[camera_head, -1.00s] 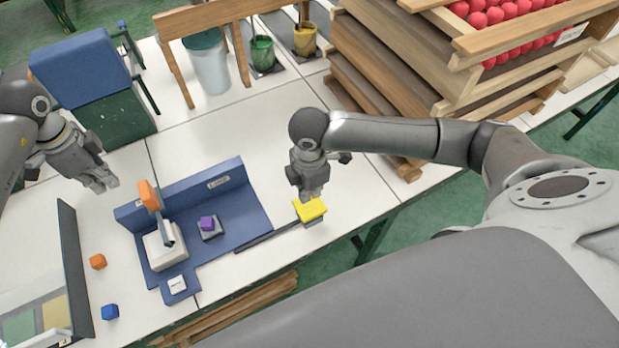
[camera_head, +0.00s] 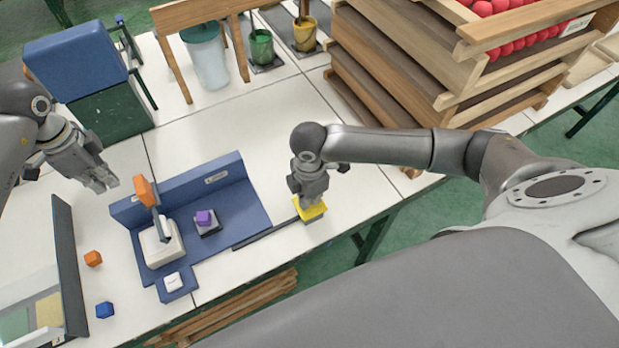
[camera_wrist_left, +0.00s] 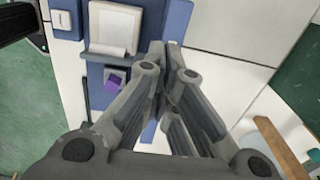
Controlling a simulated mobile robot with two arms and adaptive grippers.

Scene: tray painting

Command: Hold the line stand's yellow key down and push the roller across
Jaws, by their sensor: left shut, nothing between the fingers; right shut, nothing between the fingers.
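The blue line stand (camera_head: 235,212) lies on the white table, with a low back wall. Its yellow key (camera_head: 311,209) is at the right end of a dark bar. My right gripper (camera_head: 310,201) is shut, its tips down at the key and seemingly touching it. An upright lever with an orange top (camera_head: 146,192), perhaps the roller, stands at a white block (camera_head: 160,243) on the stand; the block also shows in the left wrist view (camera_wrist_left: 115,28). A purple cube (camera_head: 204,218) sits on a small pad. My left gripper (camera_head: 108,184) is shut and empty, left of the stand and apart from it.
A white button (camera_head: 173,281) is at the stand's front. Orange (camera_head: 93,258) and blue (camera_head: 105,310) cubes lie to its left, near a dark-edged panel (camera_head: 66,250). Wooden trays (camera_head: 400,80) are stacked behind my right arm.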

